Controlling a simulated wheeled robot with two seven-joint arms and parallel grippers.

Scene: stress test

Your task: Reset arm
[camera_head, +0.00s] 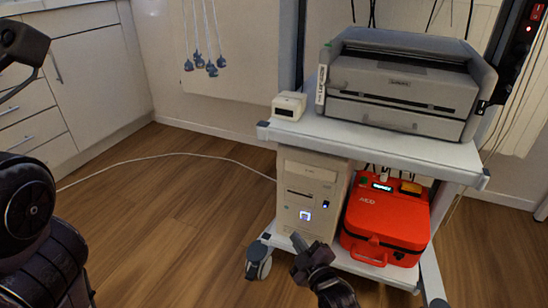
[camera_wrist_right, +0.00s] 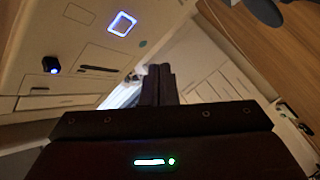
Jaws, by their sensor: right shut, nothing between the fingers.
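My right gripper (camera_head: 299,243) is low in the middle of the head view, in front of the beige computer tower (camera_head: 325,172). Its fingers are together with nothing between them. The right wrist view shows the same closed dark fingers (camera_wrist_right: 159,84) pointing toward the tower's front (camera_wrist_right: 85,45), with its lit square button. I cannot tell whether the fingertips touch the tower. Dark links of my left arm (camera_head: 40,220) show at the left edge of the head view; its gripper does not show.
A white wheeled cart (camera_head: 400,150) carries a grey printer (camera_head: 400,85) and a small white device (camera_head: 289,105) on top. A red AED case (camera_head: 385,220) stands beside the tower. A white cable (camera_head: 180,155) crosses the open wooden floor. Drawers (camera_head: 30,130) stand at left.

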